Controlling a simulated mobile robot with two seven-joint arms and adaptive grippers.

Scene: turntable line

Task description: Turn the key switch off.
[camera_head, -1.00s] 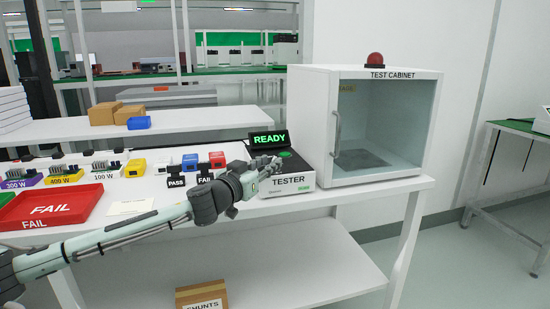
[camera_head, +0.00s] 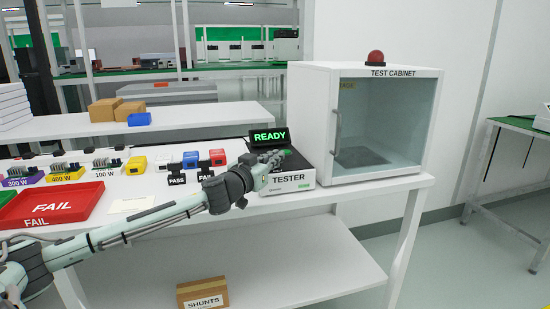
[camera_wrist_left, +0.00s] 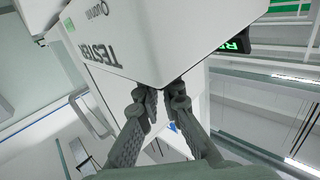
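The tester (camera_head: 292,184) is a white box with a dark top, standing on the table left of the test cabinet. Its READY display (camera_head: 269,137) is lit green. My left gripper (camera_head: 277,160) is at the tester's top left, overlapping it in the head view. In the left wrist view, the tester (camera_wrist_left: 150,40) fills the upper part, and the two fingers of my left gripper (camera_wrist_left: 163,92) are apart, with a narrow gap at the tester's corner. I see nothing held between them. I cannot make out the key switch in either view. My right gripper is out of view.
The test cabinet (camera_head: 324,120) with a red lamp (camera_head: 375,57) stands right of the tester. PASS (camera_head: 176,178) and FAIL (camera_head: 205,173) holders, colored parts and a red FAIL tray (camera_head: 50,208) lie to the left. A SHUNTS box (camera_head: 203,294) sits on the lower shelf.

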